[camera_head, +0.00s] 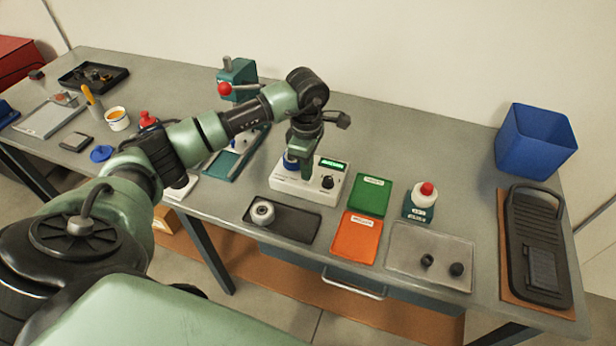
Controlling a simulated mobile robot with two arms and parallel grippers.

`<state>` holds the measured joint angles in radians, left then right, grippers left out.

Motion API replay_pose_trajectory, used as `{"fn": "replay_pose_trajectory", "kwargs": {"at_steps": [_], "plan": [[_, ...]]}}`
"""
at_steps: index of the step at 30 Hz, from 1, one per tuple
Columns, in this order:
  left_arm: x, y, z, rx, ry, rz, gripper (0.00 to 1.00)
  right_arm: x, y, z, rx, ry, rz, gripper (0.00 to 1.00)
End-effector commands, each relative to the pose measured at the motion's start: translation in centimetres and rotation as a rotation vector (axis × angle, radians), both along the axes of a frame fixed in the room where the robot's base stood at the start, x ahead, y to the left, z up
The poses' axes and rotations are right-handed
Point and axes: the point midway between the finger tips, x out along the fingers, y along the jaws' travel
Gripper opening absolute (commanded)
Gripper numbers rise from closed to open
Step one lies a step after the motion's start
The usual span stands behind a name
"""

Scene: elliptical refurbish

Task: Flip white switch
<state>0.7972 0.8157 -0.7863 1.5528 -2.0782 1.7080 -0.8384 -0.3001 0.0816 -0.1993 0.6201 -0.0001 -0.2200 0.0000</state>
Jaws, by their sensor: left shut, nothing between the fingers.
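A white box-shaped device (296,191) with a lit green display and a dark round knob (327,182) stands near the middle of the table. My left arm reaches in from the left, and my left gripper (291,168) points down over the left part of the device's top. It is shut and empty. Whether its tips touch the device cannot be told. I cannot make out a white switch; the gripper hides part of the panel. A blue and white part shows beside the gripper. My right gripper is not in view.
A dark tray (296,225) with a white roll lies in front of the device. A green stand (238,78) with a red knob is behind my arm. A blue bin (537,142) stands far right.

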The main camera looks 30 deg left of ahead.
Motion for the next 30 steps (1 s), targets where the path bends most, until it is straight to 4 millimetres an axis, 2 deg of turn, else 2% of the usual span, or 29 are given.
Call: {"fn": "replay_pose_trajectory", "kwargs": {"at_steps": [30], "plan": [[0.0,0.0,-1.3,0.000,0.000,0.000,0.00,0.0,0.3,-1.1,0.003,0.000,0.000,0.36]]}}
